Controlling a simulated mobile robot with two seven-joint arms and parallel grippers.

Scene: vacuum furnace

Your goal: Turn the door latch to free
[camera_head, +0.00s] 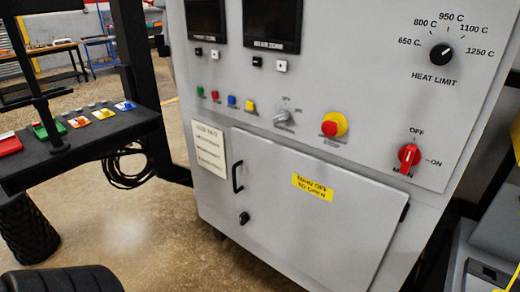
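The door latch is a small black knob (244,218) low on the left side of the grey cabinet door (305,225). The door looks shut in the front of the furnace control cabinet. A black bar handle (237,177) stands just above the latch. A yellow label (313,187) on the door seems to read "main off to open". The red main switch (408,157), above and right of the door, has OFF marked above it and ON to its right. Its exact setting is hard to tell. Neither of my grippers shows in the head view.
A red mushroom button (333,124) on yellow, a grey selector knob (282,116) and a heat limit dial (441,54) sit above the door. At left is a black shelf (95,135) with coloured items. The floor (190,235) left of the cabinet is partly clear.

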